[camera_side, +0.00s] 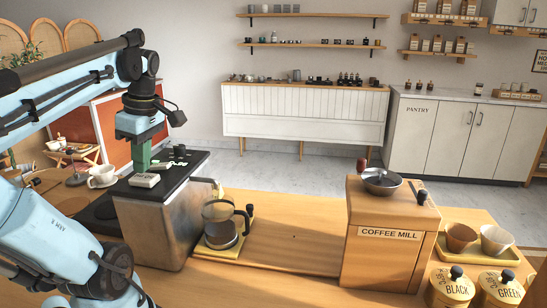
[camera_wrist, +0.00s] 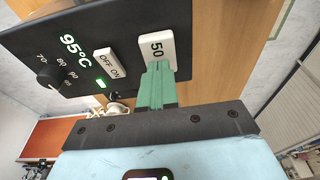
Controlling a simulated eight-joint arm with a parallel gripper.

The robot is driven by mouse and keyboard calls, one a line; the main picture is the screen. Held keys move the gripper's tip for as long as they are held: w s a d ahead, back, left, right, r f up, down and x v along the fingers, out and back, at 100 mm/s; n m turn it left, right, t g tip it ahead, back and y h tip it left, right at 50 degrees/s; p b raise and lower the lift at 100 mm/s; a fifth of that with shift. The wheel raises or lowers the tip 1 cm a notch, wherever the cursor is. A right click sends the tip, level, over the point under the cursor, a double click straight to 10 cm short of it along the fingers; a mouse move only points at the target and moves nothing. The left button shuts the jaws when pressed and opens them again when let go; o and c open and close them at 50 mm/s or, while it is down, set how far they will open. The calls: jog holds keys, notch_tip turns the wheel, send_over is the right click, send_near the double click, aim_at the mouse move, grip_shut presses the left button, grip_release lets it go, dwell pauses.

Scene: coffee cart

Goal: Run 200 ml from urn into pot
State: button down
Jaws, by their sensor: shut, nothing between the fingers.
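The urn (camera_side: 160,230) is a metal box with a black top panel at the left of the counter. The glass pot (camera_side: 220,212), with a black handle, stands upright by the urn's right side on a yellow-edged base; its fill level is unclear. My gripper (camera_side: 142,168) is shut and empty, its green fingers pointing down at the panel. In the wrist view the fingertips (camera_wrist: 157,68) are at the lower edge of the white "50" key (camera_wrist: 155,47); I cannot tell whether they touch it. The panel also has a "95°C" readout (camera_wrist: 82,52), an OFF/ON switch (camera_wrist: 109,62) and a lit green lamp (camera_wrist: 101,84).
A wooden coffee mill (camera_side: 388,255) stands right of the pot, with a metal pan (camera_side: 382,181) on top. Cups (camera_side: 462,236) on a yellow tray and canisters (camera_side: 452,287) are further right. A white cup (camera_side: 102,176) sits left of the urn. The counter between pot and mill is clear.

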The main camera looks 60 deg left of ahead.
jog(key=shift+f, duration=0.7)
jog(key=shift+r, duration=0.9)
dwell(1.4)
jog(key=shift+r, duration=2.5)
jog(key=w+d+f+m+t+y, duration=0.1)
jog(key=w+d+f+m+t, duration=0.1)
jog(key=w+d+f+m, duration=0.35)
jog(key=w+d+f+m+t, duration=0.2)
jog(key=w+f+m, duration=0.1)
jog(key=w+m, duration=0.45)
jog(key=w+d+f+m+t+h, duration=0.1)
jog(key=w+d+f+m+t, duration=0.1)
jog(key=d+m, duration=0.5)
jog(key=w+d+f+m+t+h, duration=0.1)
jog(key=w+d+f+m+t, duration=0.1)
jog(key=d+f+m, duration=0.3)
jog(key=shift+w+d+m+t+h, duration=0.15)
jog(key=shift+d+m+t+h, duration=0.2)
jog(key=shift+d+m, duration=0.65)
